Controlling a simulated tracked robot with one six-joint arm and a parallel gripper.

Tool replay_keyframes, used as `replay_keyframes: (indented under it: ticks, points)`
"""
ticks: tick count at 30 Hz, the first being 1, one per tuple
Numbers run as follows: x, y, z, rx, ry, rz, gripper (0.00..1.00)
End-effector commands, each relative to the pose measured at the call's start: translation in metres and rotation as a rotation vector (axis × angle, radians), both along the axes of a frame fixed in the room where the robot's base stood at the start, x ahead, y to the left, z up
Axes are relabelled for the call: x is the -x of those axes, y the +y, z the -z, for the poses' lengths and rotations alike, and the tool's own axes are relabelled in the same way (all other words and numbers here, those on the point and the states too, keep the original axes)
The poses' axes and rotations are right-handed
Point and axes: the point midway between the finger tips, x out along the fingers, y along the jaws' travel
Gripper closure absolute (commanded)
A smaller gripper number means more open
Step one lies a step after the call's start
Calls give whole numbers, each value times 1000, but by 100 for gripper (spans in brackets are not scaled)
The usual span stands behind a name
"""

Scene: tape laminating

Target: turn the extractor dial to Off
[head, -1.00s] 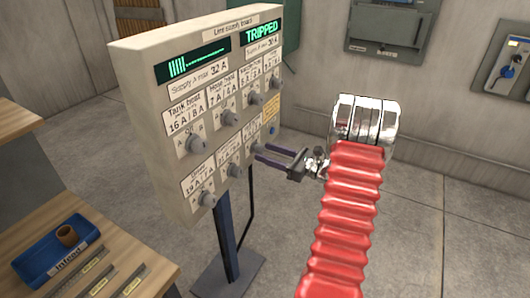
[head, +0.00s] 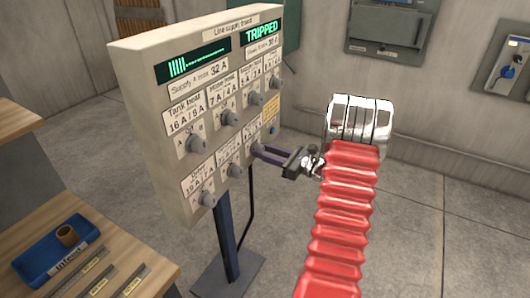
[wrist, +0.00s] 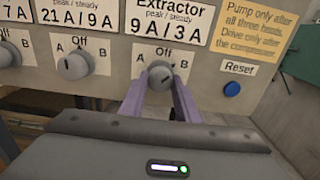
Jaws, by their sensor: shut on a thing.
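The extractor dial (wrist: 160,77) is a round grey knob under the "Extractor 9 A / 3 A" label (wrist: 168,20) in the wrist view, with A, Off and B marked around it. My gripper (wrist: 162,82) has its two purple fingers closed on the dial, one on each side.
Another dial (wrist: 72,66) sits close to the left. A blue Reset button (wrist: 231,89) and a yellow note (wrist: 260,28) are to the right. The panel's display reads TRIPPED (head: 263,31). A bench with a blue tray (head: 60,252) stands at lower left.

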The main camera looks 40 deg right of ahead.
Motion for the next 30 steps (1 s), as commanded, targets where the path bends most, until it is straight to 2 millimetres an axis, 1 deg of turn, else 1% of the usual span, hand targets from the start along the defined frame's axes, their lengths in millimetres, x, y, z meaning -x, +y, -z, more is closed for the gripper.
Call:
replay_keyframes:
  ticks: [1, 3, 11, 17, 23, 30]
  points:
    - [0, 0, 0, 0, 0, 1, 90]
    - [0, 0, 0, 0, 0, 1, 93]
    - [0, -1, 0, 21, -7, 1, 93]
    - [0, -1, 0, 88, -31, 2, 93]
    - [0, -1, 0, 208, -74, 2, 93]
    - [0, -1, 0, 399, -141, 1, 93]
